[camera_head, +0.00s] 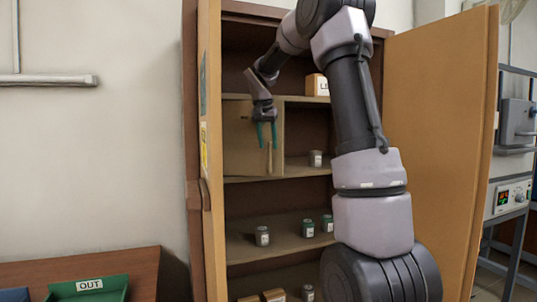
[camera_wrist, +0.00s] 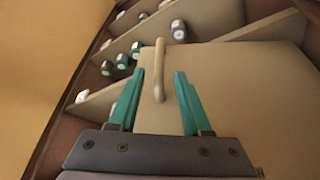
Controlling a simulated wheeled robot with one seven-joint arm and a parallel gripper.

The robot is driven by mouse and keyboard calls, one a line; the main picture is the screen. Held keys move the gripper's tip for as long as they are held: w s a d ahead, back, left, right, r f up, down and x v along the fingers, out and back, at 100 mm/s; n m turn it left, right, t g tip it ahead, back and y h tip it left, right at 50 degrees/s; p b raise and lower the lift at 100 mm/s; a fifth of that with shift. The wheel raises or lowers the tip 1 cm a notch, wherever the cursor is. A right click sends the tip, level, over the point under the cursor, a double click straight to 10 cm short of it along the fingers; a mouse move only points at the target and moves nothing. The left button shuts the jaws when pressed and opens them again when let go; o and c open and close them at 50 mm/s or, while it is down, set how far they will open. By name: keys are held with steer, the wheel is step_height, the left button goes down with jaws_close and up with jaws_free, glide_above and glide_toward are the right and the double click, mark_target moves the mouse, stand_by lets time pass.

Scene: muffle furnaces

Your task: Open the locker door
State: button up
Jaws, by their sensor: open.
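The locker door (camera_head: 238,140) is a flat beige panel over the left part of a middle compartment inside the tall cabinet. It looks shut. It fills much of the wrist view (camera_wrist: 235,85). Its pale bar handle (camera_head: 269,160) is upright near the door's right edge in the head view. My gripper (camera_head: 267,146) is open, with green fingers pointing down in front of the door by the handle. In the wrist view the handle (camera_wrist: 159,75) shows between the two fingertips (camera_wrist: 160,74). I cannot tell whether the fingers touch it.
The cabinet's big doors stand open, left (camera_head: 211,130) and right (camera_head: 440,140), flanking my arm. Small jars (camera_head: 262,236) stand on the shelves, and a labelled box (camera_head: 317,85) sits above the compartment. A green OUT tray (camera_head: 90,289) lies on a table at lower left.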

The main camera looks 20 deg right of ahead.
mark_target(269, 148)
steer(key=x, duration=0.5)
jaws_close()
steer(key=shift+r, duration=0.1)
stand_by(1.3)
